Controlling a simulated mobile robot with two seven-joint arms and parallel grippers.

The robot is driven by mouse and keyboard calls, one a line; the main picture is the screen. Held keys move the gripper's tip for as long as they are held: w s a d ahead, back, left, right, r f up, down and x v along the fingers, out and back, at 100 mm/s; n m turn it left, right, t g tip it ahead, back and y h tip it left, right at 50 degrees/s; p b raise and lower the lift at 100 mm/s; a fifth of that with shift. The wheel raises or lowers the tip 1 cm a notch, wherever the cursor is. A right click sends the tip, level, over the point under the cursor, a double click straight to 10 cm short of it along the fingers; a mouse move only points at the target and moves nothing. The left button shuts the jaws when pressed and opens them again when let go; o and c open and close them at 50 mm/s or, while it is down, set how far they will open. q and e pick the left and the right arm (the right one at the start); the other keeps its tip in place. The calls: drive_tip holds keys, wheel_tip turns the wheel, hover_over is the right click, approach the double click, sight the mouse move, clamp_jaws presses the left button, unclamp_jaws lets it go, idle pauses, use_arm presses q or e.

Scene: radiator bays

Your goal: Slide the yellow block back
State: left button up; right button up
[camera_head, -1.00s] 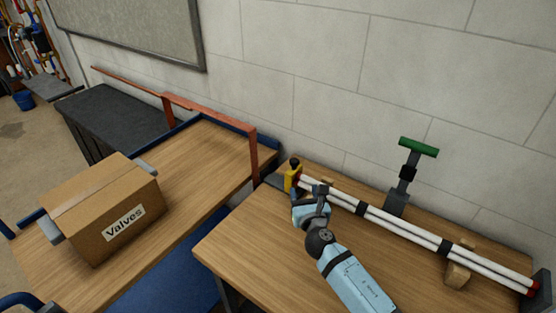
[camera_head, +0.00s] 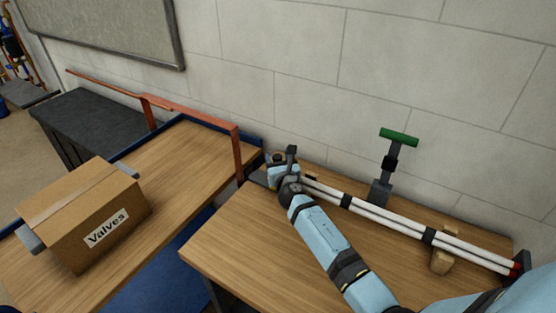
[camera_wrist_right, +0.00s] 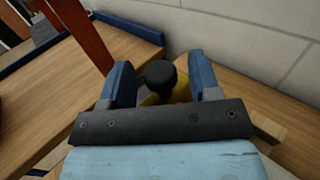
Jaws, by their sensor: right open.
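The yellow block (camera_wrist_right: 151,99) stands at the left end of the white pipes (camera_head: 385,217), with a black knob (camera_wrist_right: 160,74) on top. In the head view my right gripper hides most of it. My right gripper (camera_head: 279,163) is at the block. In the right wrist view, the open blue fingers of that gripper (camera_wrist_right: 160,82) stand on either side of the knob and block. I cannot tell whether they touch it. My left gripper is not in view.
A green-topped T-handle (camera_head: 399,137) stands behind the pipes. A wooden support (camera_head: 442,262) sits under their right part. An orange-red post (camera_head: 238,155) rises left of the block. A carton marked Valves (camera_head: 85,215) stands on the left table. The front of the right table (camera_head: 245,235) is clear.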

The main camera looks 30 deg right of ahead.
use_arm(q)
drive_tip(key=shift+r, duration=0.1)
use_arm(e)
drive_tip(key=shift+c, duration=0.5)
clamp_jaws()
drive_tip(key=shift+w+a, duration=0.25)
drive_tip(key=shift+w, duration=0.1)
drive_tip(key=w+a+b, duration=0.3)
drive_tip(key=w+a, duration=0.1)
drive_tip(key=w, duration=0.3)
drive_tip(key=shift+r, duration=0.15)
drive_tip(key=shift+c, duration=0.3)
unclamp_jaws()
drive_tip(key=shift+a, duration=0.1)
drive_tip(key=shift+o, duration=0.8)
drive_tip(key=shift+w, duration=0.15)
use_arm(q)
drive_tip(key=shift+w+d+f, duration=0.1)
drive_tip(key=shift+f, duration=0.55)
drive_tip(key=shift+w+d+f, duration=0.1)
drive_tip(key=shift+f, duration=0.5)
